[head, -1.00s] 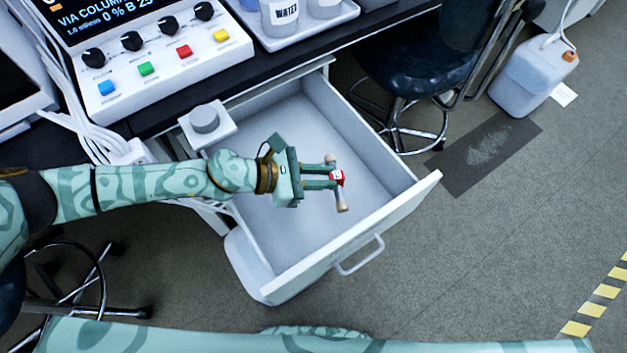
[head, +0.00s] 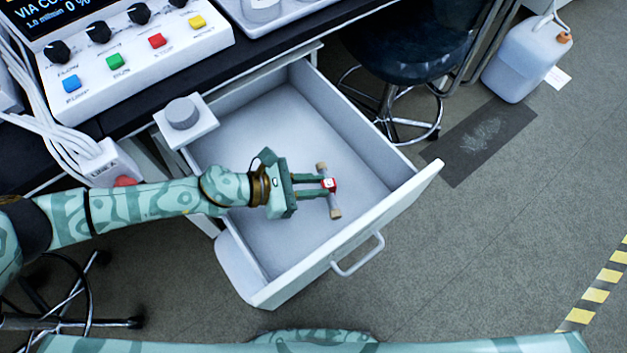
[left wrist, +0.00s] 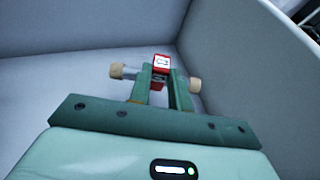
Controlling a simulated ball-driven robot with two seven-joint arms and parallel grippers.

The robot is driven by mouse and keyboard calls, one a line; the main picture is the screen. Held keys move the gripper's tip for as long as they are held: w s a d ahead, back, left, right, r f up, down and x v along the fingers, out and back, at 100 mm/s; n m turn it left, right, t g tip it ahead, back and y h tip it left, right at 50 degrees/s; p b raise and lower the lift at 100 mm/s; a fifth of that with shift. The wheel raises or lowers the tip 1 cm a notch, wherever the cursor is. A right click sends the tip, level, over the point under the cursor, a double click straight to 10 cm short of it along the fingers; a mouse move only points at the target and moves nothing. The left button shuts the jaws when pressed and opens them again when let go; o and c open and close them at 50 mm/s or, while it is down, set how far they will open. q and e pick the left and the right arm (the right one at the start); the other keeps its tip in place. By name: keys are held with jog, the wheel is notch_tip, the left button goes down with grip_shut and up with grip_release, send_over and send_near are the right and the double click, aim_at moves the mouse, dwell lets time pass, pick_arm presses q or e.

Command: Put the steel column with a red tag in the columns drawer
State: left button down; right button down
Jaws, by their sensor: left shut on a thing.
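The steel column with a red tag (head: 334,201) has tan end caps, and its red tag (head: 329,184) sits at its middle. My left gripper (head: 327,185) is shut on the column at the tag and holds it over or inside the open drawer (head: 400,205). In the left wrist view the column (left wrist: 130,72) lies crosswise between the fingers, with the drawer's pale walls (left wrist: 240,50) around it. I cannot tell whether the column touches the drawer floor. The drawer is otherwise empty where it shows. My right gripper is not in view.
A white instrument with coloured buttons (head: 150,60) stands on the bench at the upper left. A small white block with a round knob (head: 183,113) sits by the drawer's left corner. A dark stool (head: 405,45) and a white canister (head: 525,60) stand to the right.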

pick_arm(q)
jog(key=c, duration=1.3)
grip_release()
jog(key=shift+f, duration=0.15)
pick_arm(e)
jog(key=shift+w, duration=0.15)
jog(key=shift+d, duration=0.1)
pick_arm(q)
jog(key=shift+r, duration=0.35)
jog(key=p+v, duration=0.2)
jog(key=v, duration=0.5)
jog(key=shift+a+r+p, duration=0.25)
jog(key=shift+r+p, duration=0.15)
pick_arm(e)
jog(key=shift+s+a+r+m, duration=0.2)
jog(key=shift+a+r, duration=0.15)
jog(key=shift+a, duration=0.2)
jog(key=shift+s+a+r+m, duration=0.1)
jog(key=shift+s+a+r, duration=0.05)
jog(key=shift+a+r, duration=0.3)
